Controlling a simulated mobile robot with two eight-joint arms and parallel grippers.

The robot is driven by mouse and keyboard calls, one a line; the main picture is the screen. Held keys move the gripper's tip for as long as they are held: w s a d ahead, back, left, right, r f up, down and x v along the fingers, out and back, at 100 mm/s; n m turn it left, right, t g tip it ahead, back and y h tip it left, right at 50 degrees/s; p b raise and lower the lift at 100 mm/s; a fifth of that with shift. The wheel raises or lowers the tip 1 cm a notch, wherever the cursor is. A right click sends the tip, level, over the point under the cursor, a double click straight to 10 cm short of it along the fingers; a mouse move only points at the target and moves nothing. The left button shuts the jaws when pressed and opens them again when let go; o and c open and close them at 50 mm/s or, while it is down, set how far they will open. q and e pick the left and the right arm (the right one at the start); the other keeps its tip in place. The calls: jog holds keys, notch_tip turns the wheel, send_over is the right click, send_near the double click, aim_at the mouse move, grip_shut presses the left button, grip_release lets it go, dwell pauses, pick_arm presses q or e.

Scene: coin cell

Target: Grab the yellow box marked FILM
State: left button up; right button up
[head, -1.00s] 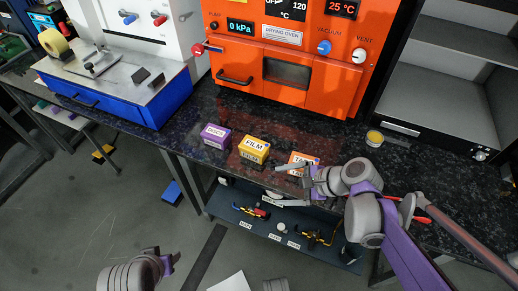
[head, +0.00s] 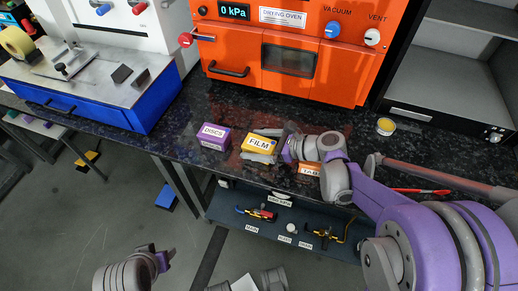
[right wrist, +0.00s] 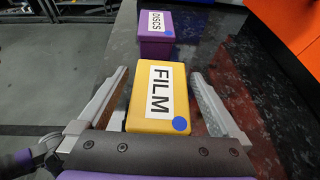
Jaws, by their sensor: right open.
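The yellow box marked FILM (head: 259,143) sits on the dark speckled bench near its front edge. In the right wrist view the yellow box (right wrist: 158,100) lies between the two fingers of my right gripper (right wrist: 158,95), with a gap visible on each side. My right gripper (head: 262,147) is open and reaches in from the right around the box. A blue dot marks the box's near corner in the wrist view.
A purple box marked DISCS (head: 213,136) stands just left of the yellow one. An orange-labelled box (head: 310,168) is to the right, partly behind my right arm. The orange drying oven (head: 290,60) stands behind. A small yellow-topped jar (head: 385,126) is at the right.

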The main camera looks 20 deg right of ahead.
jog(key=shift+x, duration=1.1)
jog(key=shift+d, duration=0.1)
jog(key=c, duration=1.4)
